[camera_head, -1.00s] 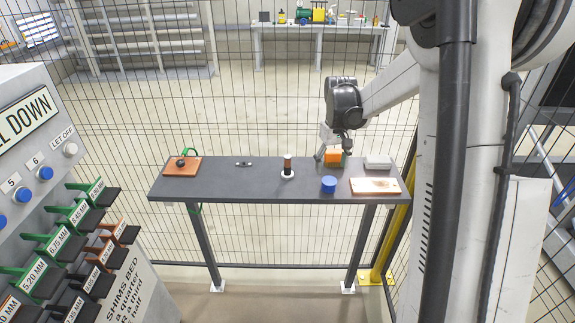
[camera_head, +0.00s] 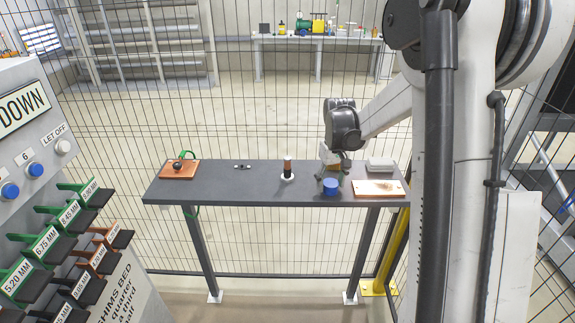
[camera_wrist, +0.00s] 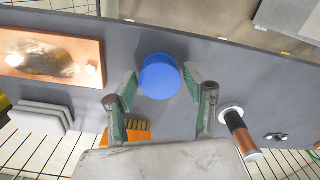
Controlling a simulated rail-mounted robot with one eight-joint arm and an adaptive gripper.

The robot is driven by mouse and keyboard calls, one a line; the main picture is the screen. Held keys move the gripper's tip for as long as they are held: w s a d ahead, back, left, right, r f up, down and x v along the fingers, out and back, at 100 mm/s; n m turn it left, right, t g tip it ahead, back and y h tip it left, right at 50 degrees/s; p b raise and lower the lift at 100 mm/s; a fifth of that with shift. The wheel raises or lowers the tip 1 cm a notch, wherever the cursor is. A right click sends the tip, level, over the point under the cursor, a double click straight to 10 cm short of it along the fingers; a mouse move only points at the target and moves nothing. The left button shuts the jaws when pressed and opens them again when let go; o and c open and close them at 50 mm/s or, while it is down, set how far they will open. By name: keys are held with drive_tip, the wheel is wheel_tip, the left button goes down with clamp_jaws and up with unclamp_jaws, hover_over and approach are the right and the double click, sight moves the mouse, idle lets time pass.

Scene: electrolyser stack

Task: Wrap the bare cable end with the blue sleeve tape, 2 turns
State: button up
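The blue roll, which looks like the sleeve tape (camera_head: 330,187), stands on the dark bench, right of centre. It also shows in the wrist view (camera_wrist: 159,78). My gripper (camera_head: 331,176) is just behind and above it in the head view. In the wrist view my open gripper (camera_wrist: 160,84) has green-padded fingers spread towards either side of the roll, with nothing held; whether they touch it cannot be told. The upright post with dark and copper bands, seemingly the bare cable end (camera_head: 287,167), stands on a white base left of the roll. It shows at the wrist view's right (camera_wrist: 238,128).
An orange slotted block (camera_wrist: 136,131) lies close behind the roll. A copper plate on a board (camera_head: 379,187) and a pale grey stack (camera_head: 379,164) sit at the bench's right. An orange-brown board (camera_head: 180,169) is at the far left. The bench between is mostly clear.

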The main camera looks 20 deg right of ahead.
drive_tip(key=c, duration=0.6)
drive_tip(key=shift+r+p, duration=0.9)
drive_tip(key=shift+r, duration=1.1)
drive_tip(key=shift+r, duration=0.1)
